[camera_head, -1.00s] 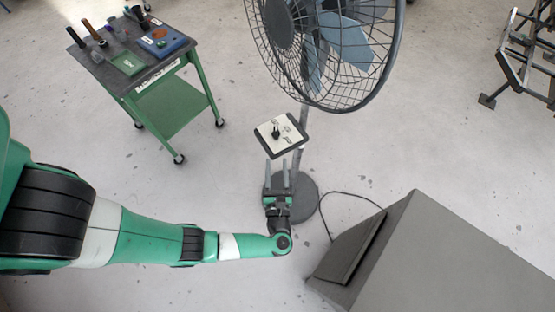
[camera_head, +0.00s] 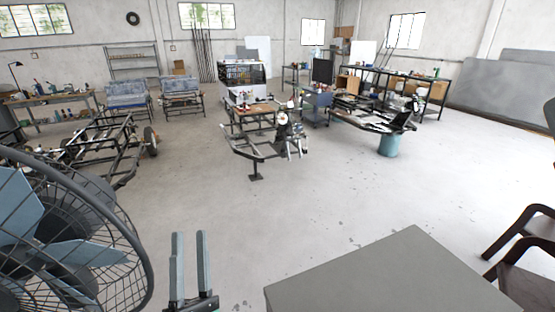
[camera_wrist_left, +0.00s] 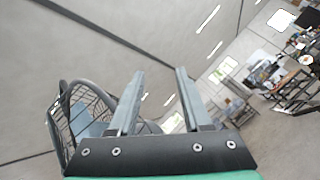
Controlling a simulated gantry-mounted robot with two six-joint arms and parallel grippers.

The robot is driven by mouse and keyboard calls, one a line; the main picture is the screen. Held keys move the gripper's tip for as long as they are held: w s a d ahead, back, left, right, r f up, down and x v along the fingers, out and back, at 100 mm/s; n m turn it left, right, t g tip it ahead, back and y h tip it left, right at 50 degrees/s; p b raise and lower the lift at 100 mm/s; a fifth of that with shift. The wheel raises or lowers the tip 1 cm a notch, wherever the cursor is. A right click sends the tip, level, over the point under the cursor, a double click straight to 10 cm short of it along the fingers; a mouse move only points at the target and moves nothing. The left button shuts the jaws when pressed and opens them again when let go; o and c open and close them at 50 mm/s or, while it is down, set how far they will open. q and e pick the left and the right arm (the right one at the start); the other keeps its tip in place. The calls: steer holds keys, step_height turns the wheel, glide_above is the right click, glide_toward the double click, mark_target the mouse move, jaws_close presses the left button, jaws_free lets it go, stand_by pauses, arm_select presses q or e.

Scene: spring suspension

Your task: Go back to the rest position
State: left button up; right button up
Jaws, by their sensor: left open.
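My left gripper (camera_head: 190,262) stands at the bottom of the head view, left of centre, with its two fingers pointing up. The fingers are apart with nothing between them. In the left wrist view the same gripper (camera_wrist_left: 157,90) shows two parallel fingers with an empty gap and the room behind them, tilted. My right gripper is in neither view.
A large caged fan (camera_head: 70,235) stands close at the lower left, just left of my left gripper. A grey box-like surface (camera_head: 400,275) is at the lower right, with a dark chair (camera_head: 525,245) beyond. Open floor (camera_head: 300,205) lies ahead, before a metal frame (camera_head: 262,145).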

arm_select(q)
steer(key=s+d+r+m+h, duration=0.1)
steer(key=d+r+m+h, duration=0.1)
steer(key=r+m+h, duration=0.8)
steer(key=s+d+r+m+h, duration=0.15)
steer(key=r+m+h, duration=0.35)
steer(key=m, duration=0.8)
steer(key=s+a+r+m+y, duration=0.4)
steer(key=a+r+m+y, duration=0.15)
steer(key=r+y, duration=0.2)
steer(key=s+d+r+t+h+p, duration=0.1)
steer(key=s+r+t, duration=0.1)
steer(key=s+r, duration=0.35)
step_height(320, 180, up, 26)
steer(key=p, duration=2.7)
steer(key=shift+r, duration=0.2)
